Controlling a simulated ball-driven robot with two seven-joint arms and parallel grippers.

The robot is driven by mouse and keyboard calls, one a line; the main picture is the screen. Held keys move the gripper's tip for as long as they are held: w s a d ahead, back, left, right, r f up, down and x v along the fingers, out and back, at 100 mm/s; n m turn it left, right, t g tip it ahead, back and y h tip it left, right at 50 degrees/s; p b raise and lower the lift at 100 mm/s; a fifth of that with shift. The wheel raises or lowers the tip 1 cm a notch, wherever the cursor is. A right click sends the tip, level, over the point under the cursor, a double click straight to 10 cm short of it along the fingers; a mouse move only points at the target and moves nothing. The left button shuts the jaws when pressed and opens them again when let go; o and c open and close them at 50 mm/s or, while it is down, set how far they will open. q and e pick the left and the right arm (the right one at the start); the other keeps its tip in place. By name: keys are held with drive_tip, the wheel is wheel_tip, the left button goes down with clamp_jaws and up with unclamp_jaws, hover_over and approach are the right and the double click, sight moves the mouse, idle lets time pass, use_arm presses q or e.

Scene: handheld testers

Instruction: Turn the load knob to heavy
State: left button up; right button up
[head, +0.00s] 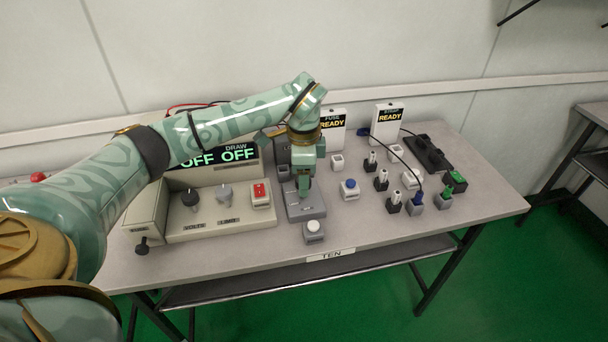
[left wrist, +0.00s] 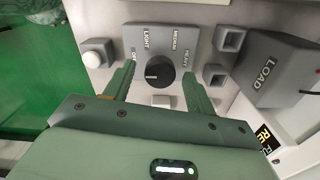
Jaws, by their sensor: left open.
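The load knob (left wrist: 160,73) is round and black, on a grey panel (left wrist: 150,32) marked OFF, LIGHT, MEDIUM and HEAVY. Its white mark points left in the left wrist view, nearest the OFF side. In the head view the grey panel (head: 309,210) shows below my left gripper (head: 303,188), which hides the knob there. My left gripper is open, with its fingers on either side of the knob and a visible gap to each side. A grey box labelled LOAD (left wrist: 268,72) stands beside the panel. My right gripper is not in view.
A white button (head: 313,229) stands in front of the panel. A power supply with a red switch (head: 260,194) is close on the left. A blue button block (head: 349,188) and several small plugs stand on the right. The table's front edge (head: 350,262) is near.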

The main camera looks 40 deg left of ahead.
use_arm(q)
drive_tip(key=c, duration=1)
